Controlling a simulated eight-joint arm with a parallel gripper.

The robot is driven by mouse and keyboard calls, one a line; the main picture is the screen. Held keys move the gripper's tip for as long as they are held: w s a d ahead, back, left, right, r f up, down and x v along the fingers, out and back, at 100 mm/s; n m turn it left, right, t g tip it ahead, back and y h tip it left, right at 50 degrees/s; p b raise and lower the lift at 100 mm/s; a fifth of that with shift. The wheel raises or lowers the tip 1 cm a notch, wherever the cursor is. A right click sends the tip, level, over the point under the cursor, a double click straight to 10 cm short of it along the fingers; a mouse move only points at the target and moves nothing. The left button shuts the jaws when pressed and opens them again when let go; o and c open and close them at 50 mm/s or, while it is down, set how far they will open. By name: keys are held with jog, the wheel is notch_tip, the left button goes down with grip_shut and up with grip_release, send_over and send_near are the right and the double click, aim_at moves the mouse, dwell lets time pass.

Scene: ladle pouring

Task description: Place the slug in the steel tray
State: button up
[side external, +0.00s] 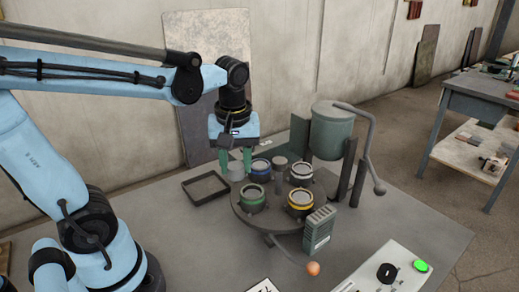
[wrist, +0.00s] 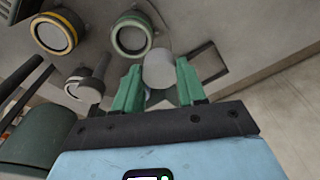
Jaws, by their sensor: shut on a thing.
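My gripper (side external: 235,161) has green fingers and is shut on the slug (side external: 236,173), a plain grey cylinder. In the wrist view the slug (wrist: 158,70) sits between the two fingertips of my gripper (wrist: 157,76). The steel tray (side external: 205,188) is a shallow, dark-rimmed square tray on the table, just left of the slug in the side view. It appears empty. In the wrist view the tray (wrist: 208,64) lies right of the slug, partly hidden by a finger. I cannot tell the slug's exact height above the table.
A round turntable (side external: 275,219) with several ringed moulds stands right of my gripper, the blue-ringed mould (side external: 260,168) closest. Behind it is a green pot (side external: 332,132) with a bent arm. A control panel (side external: 385,272) lies front right. The table left of the turntable's front is clear.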

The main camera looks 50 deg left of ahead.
jog(key=a+f+n, duration=0.1)
jog(key=a+f, duration=0.2)
jog(key=a, duration=0.2)
jog(key=s+a+f+n, duration=0.1)
jog(key=a+f, duration=0.2)
jog(key=a, duration=0.2)
jog(key=a+f+n, duration=0.1)
jog(key=a+f, duration=0.1)
jog(key=a, duration=0.3)
jog(key=shift+s+f+n, duration=0.2)
jog(key=shift+f+n, duration=0.1)
jog(key=shift+f, duration=0.1)
jog(key=shift+a+f, duration=0.1)
jog(key=shift+f, duration=1.95)
jog(key=o, duration=1.1)
jog(key=shift+f, duration=0.1)
